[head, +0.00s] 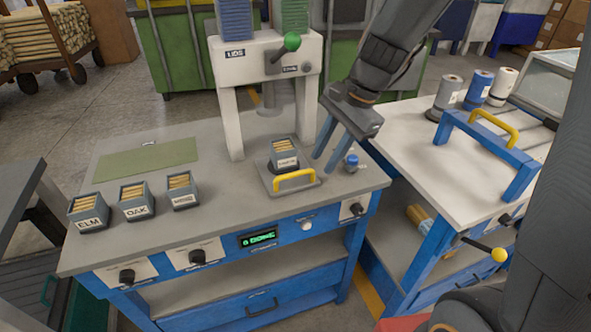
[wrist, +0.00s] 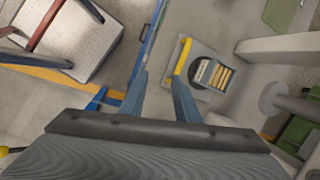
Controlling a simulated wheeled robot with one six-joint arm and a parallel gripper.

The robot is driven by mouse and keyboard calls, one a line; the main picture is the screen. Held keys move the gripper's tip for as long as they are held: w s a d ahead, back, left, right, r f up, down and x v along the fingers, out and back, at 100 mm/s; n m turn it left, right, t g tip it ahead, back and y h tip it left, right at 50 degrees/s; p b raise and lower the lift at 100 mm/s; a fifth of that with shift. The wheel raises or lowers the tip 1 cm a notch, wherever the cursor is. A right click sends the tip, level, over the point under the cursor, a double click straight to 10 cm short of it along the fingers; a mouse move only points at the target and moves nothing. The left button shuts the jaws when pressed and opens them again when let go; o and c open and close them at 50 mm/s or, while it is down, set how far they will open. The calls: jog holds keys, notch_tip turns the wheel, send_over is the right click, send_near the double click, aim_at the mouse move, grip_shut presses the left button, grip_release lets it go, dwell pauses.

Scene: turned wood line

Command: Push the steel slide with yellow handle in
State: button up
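The steel slide (head: 308,187) with its yellow handle (head: 295,180) sticks out in front of the white press on the workbench. A grey labelled box of wooden pieces (head: 284,155) stands on it. In the wrist view the slide (wrist: 204,92), its yellow handle (wrist: 182,57) and the box (wrist: 214,76) also show. My gripper (head: 323,163) is open and empty, with its blue fingers pointing down to the right of the slide. In the wrist view its two fingers (wrist: 158,95) are spread, and the handle appears beyond them. I see no contact with the handle.
The white press (head: 226,70) with a green-knobbed lever (head: 291,42) stands behind the slide. A small blue-topped knob (head: 351,162) is right of my gripper. Boxes labelled ELM (head: 88,213) and OAK (head: 134,203) and a third box (head: 182,191) stand left. The bench front centre is clear.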

aim_at(299, 175)
jog(key=w+a+f+m, duration=0.1)
jog(key=a+f, duration=0.1)
jog(key=w+a+f, duration=0.1)
jog(key=a+f, duration=0.1)
jog(key=w+a+f+m+y, duration=0.1)
jog(key=f, duration=0.1)
jog(key=shift+w+a+m, duration=0.2)
jog(key=shift+a+m, duration=0.1)
jog(key=shift+a, duration=0.1)
grip_shut()
